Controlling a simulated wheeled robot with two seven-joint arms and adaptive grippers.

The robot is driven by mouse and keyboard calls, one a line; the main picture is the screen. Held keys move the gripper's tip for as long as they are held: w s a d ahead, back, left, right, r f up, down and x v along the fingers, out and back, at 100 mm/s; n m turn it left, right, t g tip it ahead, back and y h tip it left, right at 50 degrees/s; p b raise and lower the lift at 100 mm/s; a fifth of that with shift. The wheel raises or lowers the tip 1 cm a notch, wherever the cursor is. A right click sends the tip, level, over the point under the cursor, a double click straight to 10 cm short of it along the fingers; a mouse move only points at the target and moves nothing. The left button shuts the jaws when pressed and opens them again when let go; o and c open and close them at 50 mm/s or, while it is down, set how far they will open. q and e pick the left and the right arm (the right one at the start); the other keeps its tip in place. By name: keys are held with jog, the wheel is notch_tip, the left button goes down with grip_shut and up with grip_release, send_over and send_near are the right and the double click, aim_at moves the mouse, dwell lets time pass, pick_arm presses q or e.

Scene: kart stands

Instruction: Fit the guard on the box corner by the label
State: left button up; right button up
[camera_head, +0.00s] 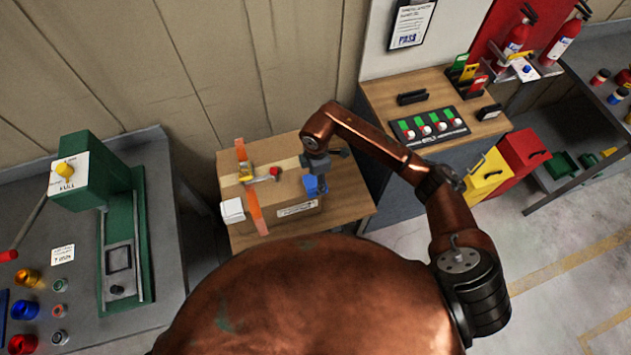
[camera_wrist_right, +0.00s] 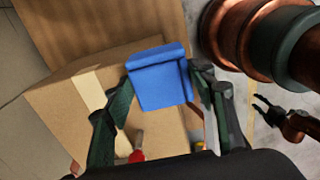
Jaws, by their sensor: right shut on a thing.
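A cardboard box (camera_head: 285,152) stands on a wooden table, with a white label (camera_head: 297,209) on its near side. My right gripper (camera_head: 314,176) is shut on a blue corner guard (camera_head: 311,186) above the box's near right part, close to the label. In the right wrist view the guard (camera_wrist_right: 161,82) sits between the fingers of the right gripper (camera_wrist_right: 165,100), with the box (camera_wrist_right: 60,98) beyond it. I cannot tell whether the guard touches the box. My left gripper (camera_wrist_right: 268,107) shows small at the right edge of the wrist view, its fingers apart and empty.
Orange strips (camera_head: 257,212) and a yellow-and-red tool (camera_head: 260,174) are on the box's left part. A white block (camera_head: 232,210) is at its left side. A green press (camera_head: 120,215) stands on the left bench. A wooden cabinet with a button panel (camera_head: 436,127) stands right.

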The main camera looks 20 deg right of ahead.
aim_at(315, 182)
jog(key=shift+w+f, duration=0.55)
jog(key=shift+f, duration=1.7)
jog(key=shift+f, duration=0.15)
jog(key=o, duration=0.8)
notch_tip(315, 182, up, 12)
jog(key=shift+r, duration=0.2)
